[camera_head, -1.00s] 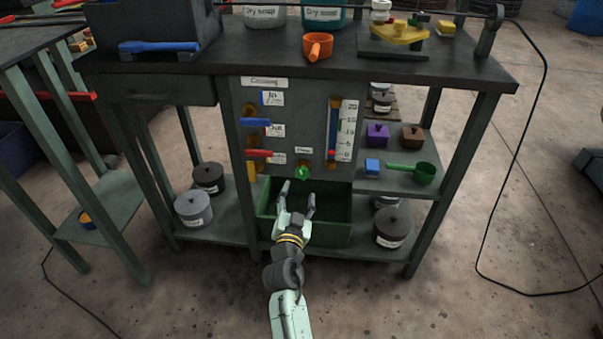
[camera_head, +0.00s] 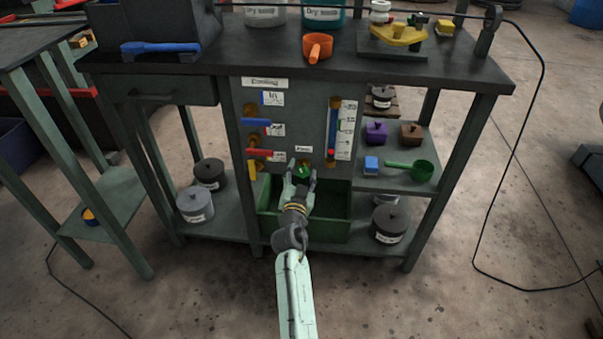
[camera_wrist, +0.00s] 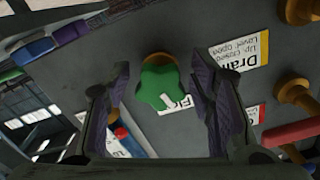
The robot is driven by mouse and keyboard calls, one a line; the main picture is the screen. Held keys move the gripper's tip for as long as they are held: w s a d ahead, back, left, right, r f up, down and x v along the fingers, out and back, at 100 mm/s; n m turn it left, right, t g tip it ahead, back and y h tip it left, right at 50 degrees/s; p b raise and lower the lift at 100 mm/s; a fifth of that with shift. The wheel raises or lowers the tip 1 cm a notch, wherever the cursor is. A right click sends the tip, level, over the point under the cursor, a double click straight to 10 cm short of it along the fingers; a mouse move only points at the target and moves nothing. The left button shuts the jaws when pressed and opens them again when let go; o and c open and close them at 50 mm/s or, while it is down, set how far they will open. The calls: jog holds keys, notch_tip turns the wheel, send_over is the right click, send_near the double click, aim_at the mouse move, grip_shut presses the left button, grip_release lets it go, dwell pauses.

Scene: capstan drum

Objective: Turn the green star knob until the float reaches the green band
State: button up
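The green star knob (camera_head: 303,171) is on the grey panel under a small white label. My gripper (camera_head: 303,168) is in front of it, one finger on each side. In the wrist view the knob (camera_wrist: 160,85) sits between my open fingers, with a gap visible on both sides. A white pointer mark shows on the knob. The upright gauge tube (camera_head: 333,120) is blue along its upper part. A red float (camera_head: 331,152) is low in the tube, beside the lower end of the white scale (camera_head: 347,130). I cannot make out the green band clearly.
Blue (camera_head: 257,122), red (camera_head: 259,153) and yellow (camera_head: 252,170) lever handles stick out from the panel left of the knob. A green bin (camera_head: 330,231) is below. A shelf at right holds a green scoop (camera_head: 422,171) and small boxes.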

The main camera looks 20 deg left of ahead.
jog(key=c, duration=1)
